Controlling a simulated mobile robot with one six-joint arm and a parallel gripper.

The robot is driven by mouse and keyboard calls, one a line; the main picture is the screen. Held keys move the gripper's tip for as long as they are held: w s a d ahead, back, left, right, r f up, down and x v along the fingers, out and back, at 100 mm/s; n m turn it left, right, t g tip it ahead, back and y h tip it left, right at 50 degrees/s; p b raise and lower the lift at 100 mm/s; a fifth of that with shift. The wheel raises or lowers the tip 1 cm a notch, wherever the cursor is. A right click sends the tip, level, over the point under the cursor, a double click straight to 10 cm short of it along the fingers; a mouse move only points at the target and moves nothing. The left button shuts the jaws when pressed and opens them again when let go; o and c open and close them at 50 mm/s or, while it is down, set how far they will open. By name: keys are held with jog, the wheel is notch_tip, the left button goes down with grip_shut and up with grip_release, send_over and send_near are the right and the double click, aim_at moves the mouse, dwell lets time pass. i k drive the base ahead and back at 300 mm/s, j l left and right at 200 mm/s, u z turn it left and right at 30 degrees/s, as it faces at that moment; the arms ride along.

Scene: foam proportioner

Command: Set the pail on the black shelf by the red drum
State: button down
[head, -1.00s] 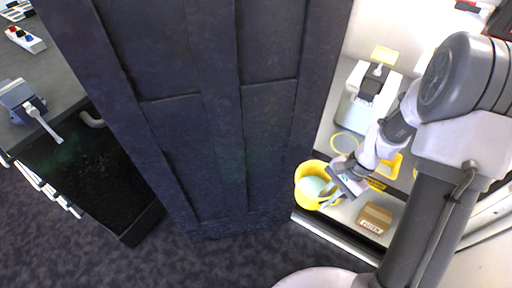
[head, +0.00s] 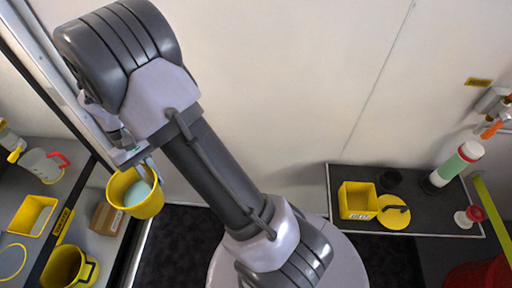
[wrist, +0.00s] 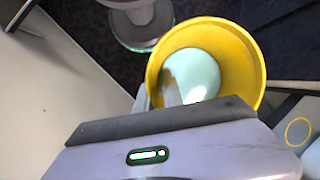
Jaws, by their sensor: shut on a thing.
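My gripper (head: 138,160) is shut on the rim of a yellow pail (head: 126,207) with pale green contents. The pail hangs at the left of the head view, by the edge of the left counter. A black shelf (head: 345,178) is on the right of the head view, well away from the pail. The red drum (head: 475,277) shows partly at the bottom right corner, below the shelf.
The shelf carries a yellow bin (head: 357,203), a yellow disc (head: 393,219), a black cup (head: 391,178), a green-white cylinder (head: 452,168) and a red-white spool (head: 467,217). A second yellow pail (head: 67,270) and a cardboard box (head: 106,217) are at left.

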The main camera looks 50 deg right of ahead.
aim_at(431, 220)
jog(key=k+z, duration=0.15)
jog(key=z, duration=0.3)
jog(key=k+z, duration=0.2)
jog(key=z, duration=0.25)
jog(key=k+z, duration=0.15)
jog(key=z, duration=0.3)
jog(key=k+l+z, duration=0.15)
jog(key=z, duration=0.3)
jog(key=k+l+z, duration=0.1)
jog(key=z, duration=0.3)
jog(key=i+l+z, duration=0.45)
jog(key=k+j, duration=0.05)
jog(key=j, duration=0.05)
